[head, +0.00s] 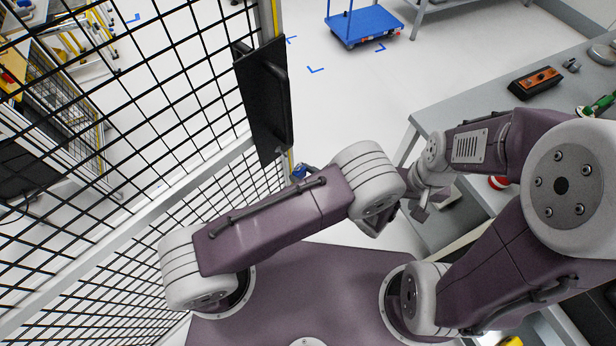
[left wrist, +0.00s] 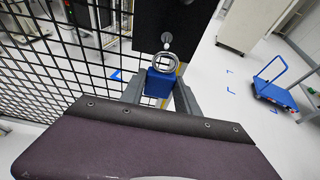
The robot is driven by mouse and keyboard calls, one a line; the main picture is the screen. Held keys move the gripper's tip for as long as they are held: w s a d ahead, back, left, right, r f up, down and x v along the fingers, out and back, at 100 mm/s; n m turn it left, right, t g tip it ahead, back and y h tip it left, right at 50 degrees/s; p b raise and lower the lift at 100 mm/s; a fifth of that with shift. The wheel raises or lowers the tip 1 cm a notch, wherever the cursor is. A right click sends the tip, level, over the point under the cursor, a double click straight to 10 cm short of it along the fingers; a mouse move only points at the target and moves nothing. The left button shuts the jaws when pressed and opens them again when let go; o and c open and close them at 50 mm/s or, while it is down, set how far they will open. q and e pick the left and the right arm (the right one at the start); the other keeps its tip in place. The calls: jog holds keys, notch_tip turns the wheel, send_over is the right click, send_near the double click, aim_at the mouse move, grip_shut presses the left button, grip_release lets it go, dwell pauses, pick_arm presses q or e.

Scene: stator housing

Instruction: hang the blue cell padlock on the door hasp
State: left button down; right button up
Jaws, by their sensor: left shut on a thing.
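The blue padlock (left wrist: 157,85) is between the two grey fingers of my left gripper (left wrist: 160,93), its metal shackle (left wrist: 163,61) pointing up and away. In the head view a small part of the padlock (head: 300,171) shows past my left arm, which hides most of that gripper. The black door plate (head: 265,100) is on the mesh door, just beyond the padlock. In the left wrist view a small round metal piece on the plate, perhaps the hasp (left wrist: 167,38), appears just above the shackle; I cannot tell whether they touch. My right gripper (head: 420,211) hangs beside the workbench, its jaws unclear.
The black mesh fence (head: 190,80) fills the left side. A grey workbench (head: 460,118) with a black-and-orange box (head: 535,82) stands at the right. A blue cart (head: 365,25) is on the floor at the back. The floor between is clear.

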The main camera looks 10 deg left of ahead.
aim_at(300, 170)
pick_arm(q)
jog(key=shift+w+a+f, duration=0.1)
jog(key=shift+w+a, duration=0.9)
jog(key=shift+a, duration=0.3)
jog(key=shift+w+a+f, duration=0.1)
jog(key=shift+w+a, duration=0.9)
jog(key=shift+a, duration=0.3)
jog(key=shift+w+a+f, duration=0.1)
jog(key=shift+w+a, duration=0.05)
jog(key=shift+w+a+f+b, duration=0.1)
jog(key=shift+f+b, duration=0.2)
jog(key=shift+b, duration=0.05)
jog(key=c, duration=0.8)
grip_release()
jog(key=shift+p+v, duration=0.6)
jog(key=shift+v, duration=1.65)
